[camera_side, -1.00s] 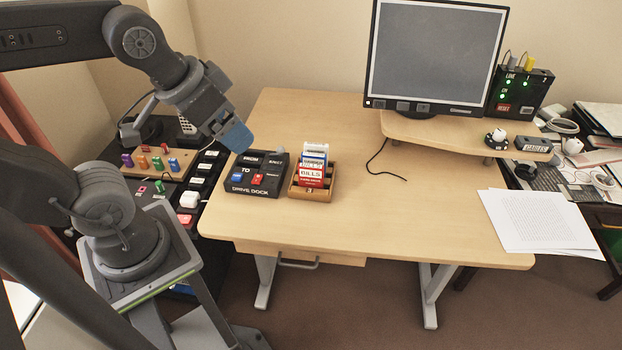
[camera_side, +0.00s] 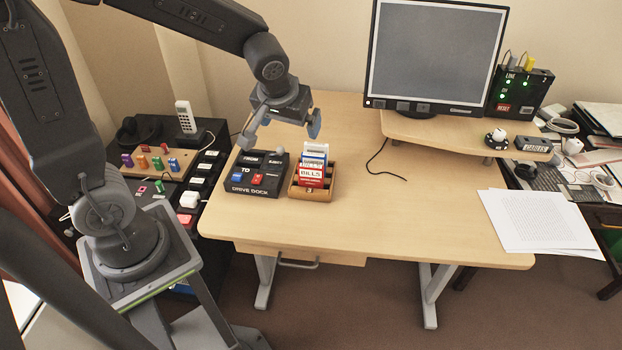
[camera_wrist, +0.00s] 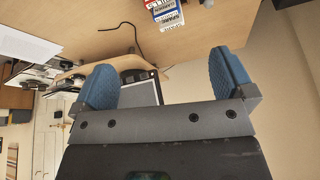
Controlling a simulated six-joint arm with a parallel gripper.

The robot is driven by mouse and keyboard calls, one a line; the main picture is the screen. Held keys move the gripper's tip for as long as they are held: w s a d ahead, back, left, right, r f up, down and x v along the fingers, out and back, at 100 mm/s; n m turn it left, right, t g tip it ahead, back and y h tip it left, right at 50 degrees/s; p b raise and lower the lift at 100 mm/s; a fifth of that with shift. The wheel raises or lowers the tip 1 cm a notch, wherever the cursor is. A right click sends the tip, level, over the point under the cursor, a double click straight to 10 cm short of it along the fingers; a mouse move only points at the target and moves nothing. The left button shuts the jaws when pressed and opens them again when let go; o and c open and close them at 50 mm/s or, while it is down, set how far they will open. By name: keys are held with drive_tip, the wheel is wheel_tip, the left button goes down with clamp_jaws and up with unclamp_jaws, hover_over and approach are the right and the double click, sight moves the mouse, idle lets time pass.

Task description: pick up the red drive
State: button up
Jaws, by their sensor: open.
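The black drive dock (camera_side: 240,188) lies on the desk's left part. A small red drive (camera_side: 258,179) sits in its front row, to the right of a blue drive (camera_side: 237,177). My gripper (camera_side: 281,131) is open and empty, above and behind the dock, with its fingers spread wide. In the wrist view my gripper (camera_wrist: 165,78) shows two blue finger pads with nothing between them. The red drive and the dock do not show in the wrist view.
A wooden card box (camera_side: 296,191) with several labelled cards stands just right of the dock; its cards (camera_wrist: 166,14) show in the wrist view. A monitor (camera_side: 435,55) stands behind. A wooden rack (camera_side: 141,172) at left holds several coloured pieces. The desk's middle is clear.

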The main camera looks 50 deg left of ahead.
sight(311, 169)
drive_tip(key=w+a+f+n, duration=0.1)
drive_tip(key=w+f, duration=0.1)
drive_tip(key=f, duration=0.4)
drive_tip(key=w+a+f, duration=0.1)
drive_tip(key=w+f, duration=0.2)
drive_tip(key=f, duration=0.2)
drive_tip(key=w+a+f+n, duration=0.1)
drive_tip(key=w+a+f, duration=0.1)
drive_tip(key=f, duration=0.4)
drive_tip(key=shift+w+f+n+g, duration=0.3)
drive_tip(key=shift+w+f+g, duration=0.05)
drive_tip(key=shift+w+g, duration=0.1)
drive_tip(key=shift+y, duration=0.3)
drive_tip(key=shift+x, duration=3.15)
drive_tip(key=shift+c, duration=0.5)
drive_tip(key=c, duration=0.9)
